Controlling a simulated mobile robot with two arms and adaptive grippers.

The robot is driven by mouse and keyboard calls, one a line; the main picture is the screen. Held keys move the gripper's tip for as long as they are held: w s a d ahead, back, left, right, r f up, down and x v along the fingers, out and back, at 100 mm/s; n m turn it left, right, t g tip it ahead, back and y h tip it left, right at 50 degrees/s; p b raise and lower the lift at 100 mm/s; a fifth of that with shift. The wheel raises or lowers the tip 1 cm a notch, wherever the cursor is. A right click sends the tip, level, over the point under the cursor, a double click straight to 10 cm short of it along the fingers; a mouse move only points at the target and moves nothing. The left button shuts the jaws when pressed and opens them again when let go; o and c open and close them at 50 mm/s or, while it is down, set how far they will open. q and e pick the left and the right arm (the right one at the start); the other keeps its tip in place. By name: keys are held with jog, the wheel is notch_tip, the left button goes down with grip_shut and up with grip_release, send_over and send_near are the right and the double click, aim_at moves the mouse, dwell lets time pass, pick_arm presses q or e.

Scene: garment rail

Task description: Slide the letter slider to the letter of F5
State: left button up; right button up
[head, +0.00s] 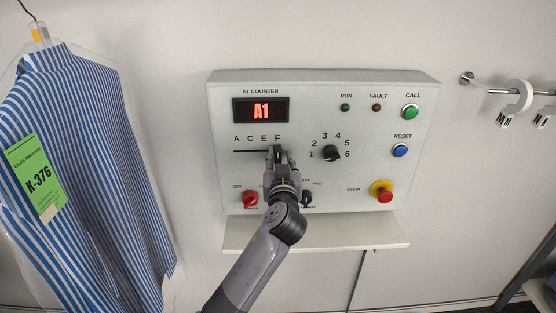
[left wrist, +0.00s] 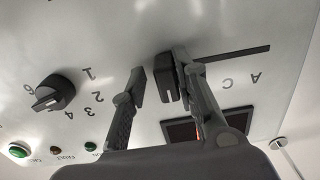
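The letter slider's dark slot (head: 252,151) runs under the letters A, C, E and F on the grey panel. Its black knob (left wrist: 164,76) shows in the left wrist view at the slot end away from A. In the head view my left gripper (head: 278,155) is in front of the slot below F and largely hides the knob. In the left wrist view the fingers of this gripper (left wrist: 162,80) stand on both sides of the knob, with a gap on the left finger's side. Contact with the right finger is unclear. My right gripper is out of view.
A number dial (head: 331,153) marked 1 to 6 is right of the gripper. A red knob (head: 250,199) and a black knob (head: 306,198) are below. A stop button (head: 384,192) is lower right. A striped shirt (head: 75,150) hangs at left.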

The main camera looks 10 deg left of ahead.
pick_arm(q)
jog(key=shift+o, duration=0.8)
jog(key=shift+d, duration=0.1)
jog(key=v, duration=1.2)
